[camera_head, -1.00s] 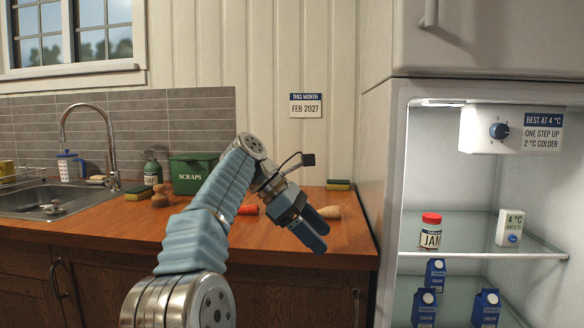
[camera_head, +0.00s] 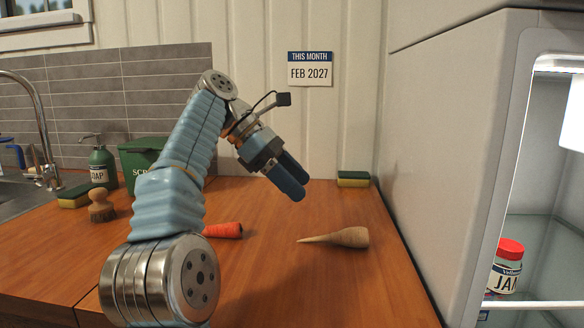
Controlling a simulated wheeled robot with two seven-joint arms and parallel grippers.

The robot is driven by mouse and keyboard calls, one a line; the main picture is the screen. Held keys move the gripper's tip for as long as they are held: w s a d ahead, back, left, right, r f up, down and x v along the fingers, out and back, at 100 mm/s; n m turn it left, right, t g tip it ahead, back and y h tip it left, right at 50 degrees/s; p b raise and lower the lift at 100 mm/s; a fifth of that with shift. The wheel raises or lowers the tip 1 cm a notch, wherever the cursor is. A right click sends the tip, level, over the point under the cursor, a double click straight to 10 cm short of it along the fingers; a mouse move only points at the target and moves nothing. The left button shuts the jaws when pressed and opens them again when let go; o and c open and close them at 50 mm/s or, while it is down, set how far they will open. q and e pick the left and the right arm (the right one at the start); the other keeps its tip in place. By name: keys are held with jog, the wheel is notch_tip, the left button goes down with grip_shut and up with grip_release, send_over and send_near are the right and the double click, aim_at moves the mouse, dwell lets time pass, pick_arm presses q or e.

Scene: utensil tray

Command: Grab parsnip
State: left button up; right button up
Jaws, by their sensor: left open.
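The parsnip (camera_head: 347,237) is a pale tan, tapered root lying on the wooden counter, its thin tip pointing left and its thick end right. My left gripper (camera_head: 291,180) is above the counter, up and to the left of the parsnip, with its blue fingers pointing down and right. It is open and empty, and apart from the parsnip. My right gripper is out of view.
An orange carrot (camera_head: 225,230) lies left of the parsnip, partly behind my left arm. A sponge (camera_head: 353,179) sits at the back. A brush (camera_head: 101,206), soap bottle (camera_head: 102,163) and green scraps bin (camera_head: 137,152) stand left. The fridge (camera_head: 450,150) bounds the right.

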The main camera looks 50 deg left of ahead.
aim_at(345, 231)
pick_arm(q)
jog(key=shift+a+r, duration=0.1)
jog(key=shift+w, duration=0.1)
jog(key=x, duration=1.4)
jog(key=c, duration=1.1)
jog(key=shift+c, duration=0.2)
